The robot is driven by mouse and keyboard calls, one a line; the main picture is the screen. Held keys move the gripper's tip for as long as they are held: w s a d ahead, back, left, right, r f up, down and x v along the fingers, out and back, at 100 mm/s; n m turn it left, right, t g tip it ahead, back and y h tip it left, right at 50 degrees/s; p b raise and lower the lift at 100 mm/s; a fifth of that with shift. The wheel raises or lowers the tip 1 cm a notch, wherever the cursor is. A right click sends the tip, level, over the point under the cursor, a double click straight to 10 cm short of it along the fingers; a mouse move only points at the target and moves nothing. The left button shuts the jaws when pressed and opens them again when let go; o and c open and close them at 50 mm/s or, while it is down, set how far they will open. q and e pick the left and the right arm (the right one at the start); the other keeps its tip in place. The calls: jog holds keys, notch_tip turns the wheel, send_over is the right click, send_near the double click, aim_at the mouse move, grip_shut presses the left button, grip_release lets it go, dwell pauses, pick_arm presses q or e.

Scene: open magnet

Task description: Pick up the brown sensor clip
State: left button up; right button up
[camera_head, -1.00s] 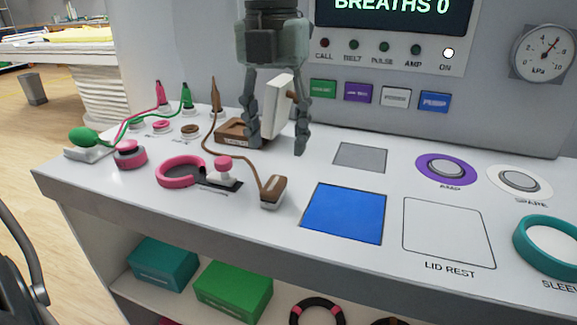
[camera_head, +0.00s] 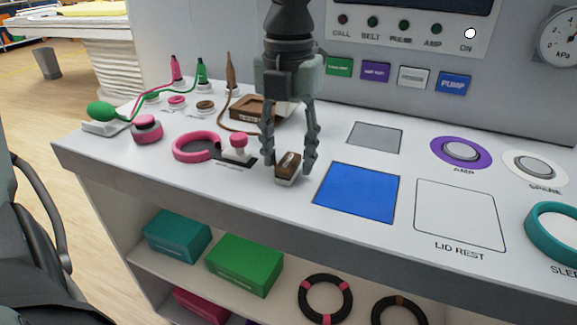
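The brown sensor clip (camera_head: 288,167) lies on the white console top, left of the blue square. It has a brown upper part and a pale lower edge. My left gripper (camera_head: 289,166) points down over it, with one finger on each side of the clip. The fingers are spread, and small gaps seem to show between them and the clip. The clip's brown lead runs behind the left finger toward a brown plug (camera_head: 231,72). My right gripper is not seen.
A pink ring (camera_head: 183,153) and pink knob (camera_head: 239,142) are left of the clip. The blue square (camera_head: 357,192) and lid rest outline (camera_head: 459,218) are clear. A teal ring (camera_head: 540,232) is far right.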

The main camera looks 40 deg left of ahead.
pick_arm(q)
grip_shut()
